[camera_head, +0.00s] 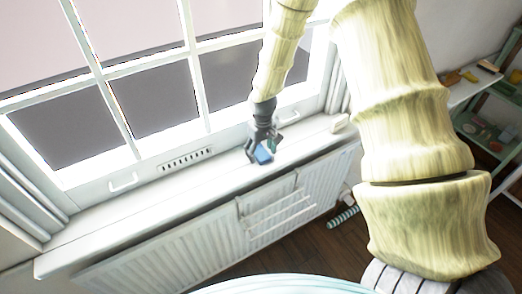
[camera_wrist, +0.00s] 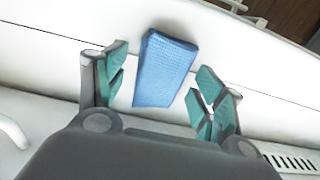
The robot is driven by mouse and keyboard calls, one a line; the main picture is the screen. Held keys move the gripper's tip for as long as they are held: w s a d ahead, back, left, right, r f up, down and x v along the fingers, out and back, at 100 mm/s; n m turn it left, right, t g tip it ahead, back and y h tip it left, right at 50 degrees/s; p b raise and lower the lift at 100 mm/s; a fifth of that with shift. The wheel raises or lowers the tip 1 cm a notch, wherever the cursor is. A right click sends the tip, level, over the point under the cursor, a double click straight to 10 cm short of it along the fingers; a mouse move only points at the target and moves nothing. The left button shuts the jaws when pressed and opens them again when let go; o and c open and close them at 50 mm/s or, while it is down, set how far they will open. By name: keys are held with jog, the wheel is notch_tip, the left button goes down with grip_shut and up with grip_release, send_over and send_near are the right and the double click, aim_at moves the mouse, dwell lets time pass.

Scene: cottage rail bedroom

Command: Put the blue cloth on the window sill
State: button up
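The blue cloth (camera_wrist: 166,68) is a small folded rectangle with a woven texture. In the wrist view it lies between my gripper's (camera_wrist: 160,85) spread green-padded fingers, with a gap on the left and a very narrow one on the right. The head view shows the cloth (camera_head: 263,155) at the white window sill (camera_head: 150,212), near its front edge, just below my gripper (camera_head: 264,146). The cloth appears to rest on the sill, but whether part overhangs the edge is unclear. My gripper is open, and its fingers partly hide the cloth in the head view.
A small white object (camera_head: 339,123) sits on the sill to the right. A radiator (camera_head: 190,240) with a rail (camera_head: 280,212) is below the sill. The paned window stands behind. A shelf unit (camera_head: 480,130) holds several items at right. The sill's left stretch is clear.

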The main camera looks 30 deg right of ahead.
aim_at(262, 151)
notch_tip(262, 151, up, 12)
jog(key=b, duration=0.4)
jog(key=shift+s+r, duration=0.15)
jog(key=shift+s, duration=0.15)
dwell(0.4)
